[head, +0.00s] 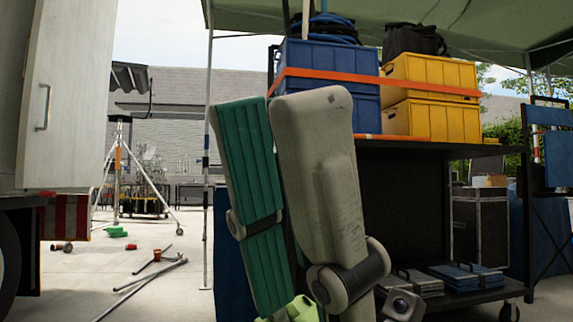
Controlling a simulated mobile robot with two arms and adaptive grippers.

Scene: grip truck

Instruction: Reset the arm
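Two long jointed links stand in the middle of the head view, one with teal ribbed panels and one pale grey and scuffed. They appear to be parts of my own arms. A light-green part and a small grey block with a round dark face show at the bottom edge below them. No clear pair of fingertips can be made out there, so I cannot tell whether my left gripper is open or shut. My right gripper cannot be made out. Nothing is seen held.
A dark cart (415,150) behind the arms carries blue crates (325,62) and yellow crates (430,78) under an orange strap (380,84). A truck (75,95) stands at left. Pipes (140,288) and a green object (116,232) lie on the left floor.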

